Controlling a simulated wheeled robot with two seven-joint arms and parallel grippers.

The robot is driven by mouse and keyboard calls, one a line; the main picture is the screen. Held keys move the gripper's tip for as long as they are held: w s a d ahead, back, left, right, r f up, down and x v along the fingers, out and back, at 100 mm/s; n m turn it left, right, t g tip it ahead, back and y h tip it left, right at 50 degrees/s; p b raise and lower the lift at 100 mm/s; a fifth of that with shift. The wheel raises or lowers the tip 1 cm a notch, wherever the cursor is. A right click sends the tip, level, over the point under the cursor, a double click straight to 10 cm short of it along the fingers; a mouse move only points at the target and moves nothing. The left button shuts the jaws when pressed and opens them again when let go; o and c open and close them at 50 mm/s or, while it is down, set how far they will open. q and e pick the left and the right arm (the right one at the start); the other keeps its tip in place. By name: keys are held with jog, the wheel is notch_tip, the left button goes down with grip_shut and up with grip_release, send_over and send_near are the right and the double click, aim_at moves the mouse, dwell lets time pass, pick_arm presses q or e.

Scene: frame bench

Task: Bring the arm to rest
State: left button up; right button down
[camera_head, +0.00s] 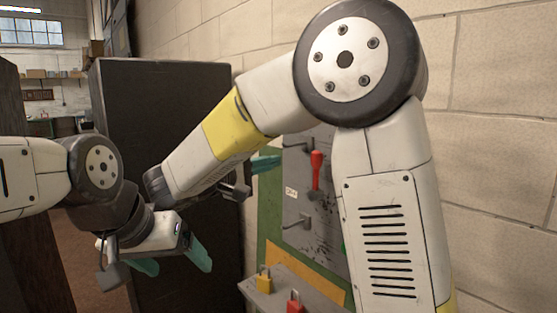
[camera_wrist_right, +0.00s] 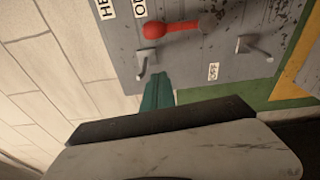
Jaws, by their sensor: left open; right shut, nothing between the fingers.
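My right arm reaches across the head view from the right. Its gripper (camera_head: 265,163) has teal fingers that are shut and empty. They are beside the left edge of a grey switch panel (camera_head: 300,215); I cannot tell if they touch it. In the right wrist view the shut fingers (camera_wrist_right: 158,90) point toward a metal hook on the panel, below the red lever (camera_wrist_right: 180,26). The red lever also shows in the head view (camera_head: 316,172), right of the gripper. My left gripper (camera_head: 172,262) is open and empty at the lower left, its teal fingers spread.
A yellow padlock (camera_head: 264,282) and a red padlock (camera_head: 294,303) are at a grey ledge below the panel. A green board (camera_head: 268,232) backs the panel on the brick wall (camera_head: 495,130). A tall dark cabinet (camera_head: 150,110) stands behind my grippers.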

jog(key=shift+s+a, duration=0.3)
jog(key=m+g+y, duration=0.1)
jog(key=m+g, duration=0.1)
jog(key=g, duration=0.3)
send_near(317, 186)
jog(key=d+f, duration=0.1)
jog(key=d, duration=0.6)
jog(key=s+d+f+m+g+y, duration=0.2)
jog(key=s+d+f+g+y, duration=0.15)
jog(key=s+d+f, duration=0.35)
jog(key=s+a+m+t+y, duration=0.2)
jog(key=s+a+m+y, duration=0.3)
jog(key=s+y, duration=0.4)
jog(key=shift+s+a+f+y, duration=0.15)
jog(key=shift+a+f+y, duration=0.35)
jog(key=shift+a+y, duration=0.25)
